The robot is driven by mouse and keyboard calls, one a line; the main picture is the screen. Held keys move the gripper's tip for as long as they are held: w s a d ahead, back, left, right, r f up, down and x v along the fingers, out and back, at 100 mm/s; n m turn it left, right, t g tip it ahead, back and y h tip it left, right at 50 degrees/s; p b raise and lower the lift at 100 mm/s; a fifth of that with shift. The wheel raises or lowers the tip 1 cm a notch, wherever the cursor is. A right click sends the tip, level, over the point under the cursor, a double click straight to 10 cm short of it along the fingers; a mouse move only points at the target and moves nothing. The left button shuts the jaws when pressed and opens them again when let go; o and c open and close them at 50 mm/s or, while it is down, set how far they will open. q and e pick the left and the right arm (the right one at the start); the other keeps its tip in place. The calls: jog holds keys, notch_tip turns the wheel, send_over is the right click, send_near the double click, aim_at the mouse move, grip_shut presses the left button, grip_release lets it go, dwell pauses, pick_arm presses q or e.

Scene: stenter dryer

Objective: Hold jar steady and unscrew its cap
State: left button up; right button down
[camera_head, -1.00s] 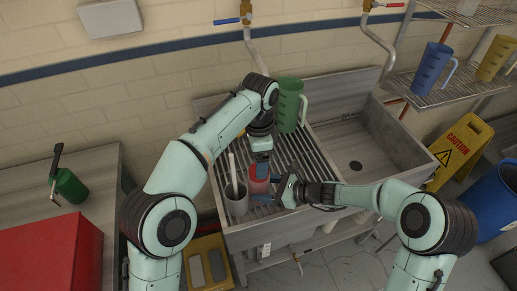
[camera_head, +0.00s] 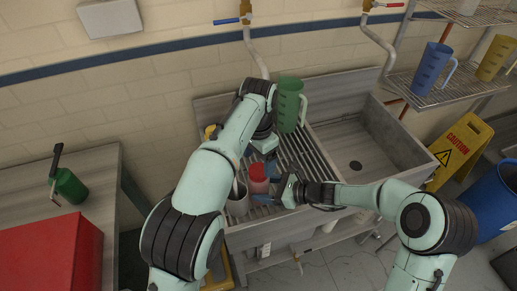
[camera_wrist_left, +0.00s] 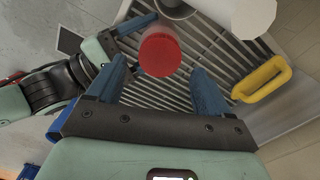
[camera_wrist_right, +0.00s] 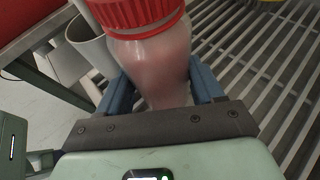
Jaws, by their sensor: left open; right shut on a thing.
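The jar (camera_wrist_right: 152,62) is pinkish and see-through, with a ribbed red cap (camera_wrist_right: 138,12) on it. It stands upright on the slatted drainboard, and my right gripper (camera_wrist_right: 165,90) is shut on its body below the cap. In the head view the jar (camera_head: 258,184) shows between the two grippers, with its red cap (camera_head: 257,171) on top. In the left wrist view the cap (camera_wrist_left: 160,55) is seen from above, just beyond the fingers. My left gripper (camera_wrist_left: 158,88) is open and empty, apart from the cap. In the head view it (camera_head: 266,160) is close behind and above the cap.
A grey cup (camera_head: 238,200) stands beside the jar on the left. A green pitcher (camera_head: 290,104) stands behind on the slatted drainboard (camera_head: 315,160). A yellow-handled thing (camera_wrist_left: 264,80) lies near the left gripper. The sink basin (camera_head: 362,150) to the right is empty.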

aim_at(259, 170)
pick_arm(q)
jog(key=shift+f, duration=1.8)
jog(key=c, duration=1.1)
jog(key=n, duration=0.9)
jog(key=shift+n, duration=0.3)
jog(key=shift+r, duration=0.25)
jog(key=shift+r, duration=0.9)
